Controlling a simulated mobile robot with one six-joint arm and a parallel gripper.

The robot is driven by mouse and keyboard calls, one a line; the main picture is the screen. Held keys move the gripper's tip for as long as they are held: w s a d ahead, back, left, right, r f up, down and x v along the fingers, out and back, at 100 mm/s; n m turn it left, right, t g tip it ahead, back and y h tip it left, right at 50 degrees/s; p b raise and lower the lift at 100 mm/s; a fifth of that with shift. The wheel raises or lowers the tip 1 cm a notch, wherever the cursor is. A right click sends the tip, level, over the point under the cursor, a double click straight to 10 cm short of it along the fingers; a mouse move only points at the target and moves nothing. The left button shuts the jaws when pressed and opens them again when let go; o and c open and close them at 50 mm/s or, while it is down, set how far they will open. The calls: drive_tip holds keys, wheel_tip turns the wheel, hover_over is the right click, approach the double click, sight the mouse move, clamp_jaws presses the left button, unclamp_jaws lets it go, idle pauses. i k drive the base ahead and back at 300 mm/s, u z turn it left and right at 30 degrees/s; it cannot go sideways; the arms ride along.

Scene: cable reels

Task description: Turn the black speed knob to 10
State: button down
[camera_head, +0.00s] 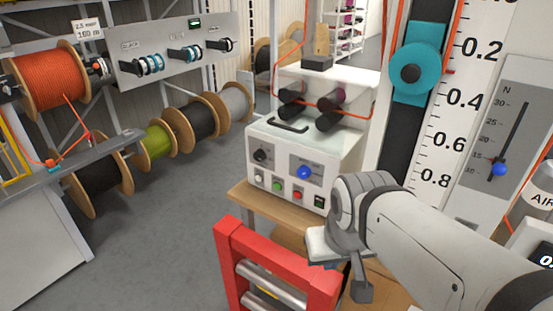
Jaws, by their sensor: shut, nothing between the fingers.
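The black speed knob (260,156) is on the upper left of the front panel of a white machine (350,150). Its dial marks are too small to read, so I cannot tell its setting. A blue knob (304,172) sits to its right on the same panel. My gripper (361,290) is at the end of my arm, in front of the machine and to the lower right of the black knob. It is shut and empty, clear of both knobs. My wrist partly hides it and covers the machine's lower right corner.
Small coloured buttons (278,186) line the panel's lower part. The machine stands on a wooden bench (252,199). A red frame with metal rollers (233,235) stands in front. A scale board (452,120) and a slider panel (515,120) are to the right. The floor at left is free.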

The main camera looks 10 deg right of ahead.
sight(260, 154)
drive_tip(key=u, duration=1.95)
drive_tip(key=k, duration=0.55)
drive_tip(key=z, duration=0.55)
drive_tip(key=i, duration=1)
drive_tip(key=u, duration=0.05)
